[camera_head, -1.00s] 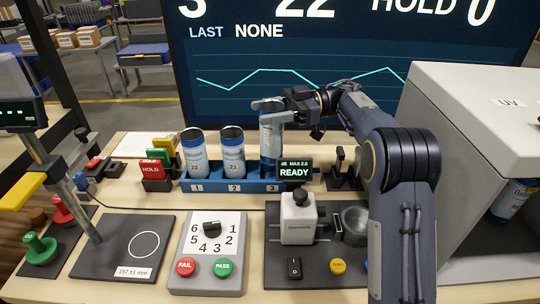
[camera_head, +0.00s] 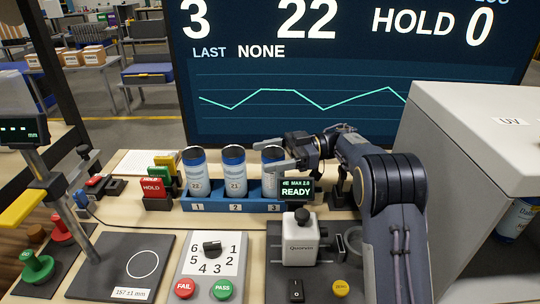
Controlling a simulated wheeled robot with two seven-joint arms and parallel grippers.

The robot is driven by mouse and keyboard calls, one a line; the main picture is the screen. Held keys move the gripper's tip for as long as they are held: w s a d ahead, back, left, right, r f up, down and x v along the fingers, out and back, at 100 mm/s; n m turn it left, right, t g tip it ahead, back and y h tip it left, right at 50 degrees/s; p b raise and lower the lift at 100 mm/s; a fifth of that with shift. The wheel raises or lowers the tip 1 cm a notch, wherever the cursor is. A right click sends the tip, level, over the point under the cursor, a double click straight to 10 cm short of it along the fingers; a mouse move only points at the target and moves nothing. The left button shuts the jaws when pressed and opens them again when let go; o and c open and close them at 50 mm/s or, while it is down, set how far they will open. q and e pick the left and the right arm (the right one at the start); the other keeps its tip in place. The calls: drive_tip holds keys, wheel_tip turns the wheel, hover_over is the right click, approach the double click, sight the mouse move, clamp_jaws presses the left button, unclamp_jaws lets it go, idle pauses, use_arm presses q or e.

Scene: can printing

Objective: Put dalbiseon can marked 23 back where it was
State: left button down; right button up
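A blue rack (camera_head: 215,206) with slots labelled 1, 2 and 3 stands at the table's back. A white-and-blue can marked 22 (camera_head: 197,184) is upright in slot 1, and one marked 21 (camera_head: 236,185) is upright in slot 2. A third dark-topped can (camera_head: 269,186) is upright in slot 3, level with the others; its number cannot be read. My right gripper (camera_head: 272,155) is at this can's upper part, one finger behind it and one in front. The fingers look spread open. My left gripper is not in view.
HOLD cards (camera_head: 155,188) are left of the rack. A dial panel (camera_head: 210,262) and a dark measuring plate (camera_head: 115,262) lie in front. A grey UV box (camera_head: 480,140) is at right.

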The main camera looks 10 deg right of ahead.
drive_tip(key=d, duration=0.7)
drive_tip(key=shift+w+d, duration=0.2)
drive_tip(key=shift+w, duration=0.25)
